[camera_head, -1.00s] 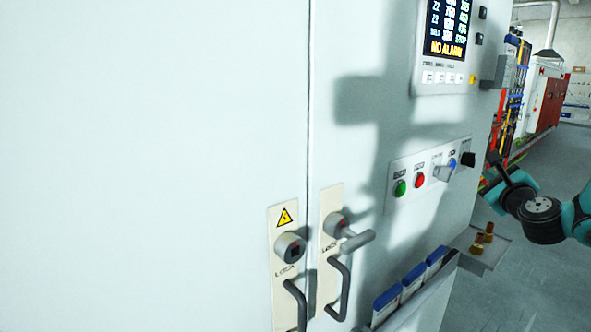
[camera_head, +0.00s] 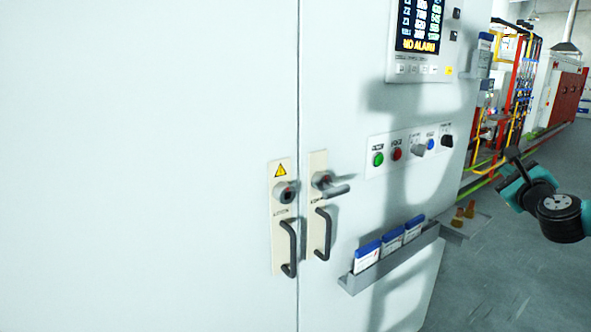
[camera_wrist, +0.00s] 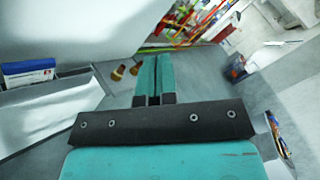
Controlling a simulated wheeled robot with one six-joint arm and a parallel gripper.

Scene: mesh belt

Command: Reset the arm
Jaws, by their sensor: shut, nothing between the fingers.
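My arm (camera_head: 553,208) shows at the right edge of the head view, beside the white cabinet and apart from it. My gripper (camera_wrist: 154,62) is in the wrist view, its two teal fingers together with nothing between them. In the head view the fingertips are hard to make out.
The white cabinet (camera_head: 150,120) fills the left, with door handles (camera_head: 320,232), a control panel (camera_head: 412,144) and a rack (camera_head: 392,262) of blue-topped booklets. Two brass pieces (camera_head: 463,213) sit on a small shelf at its right side. Grey floor (camera_head: 510,280) lies open at right.

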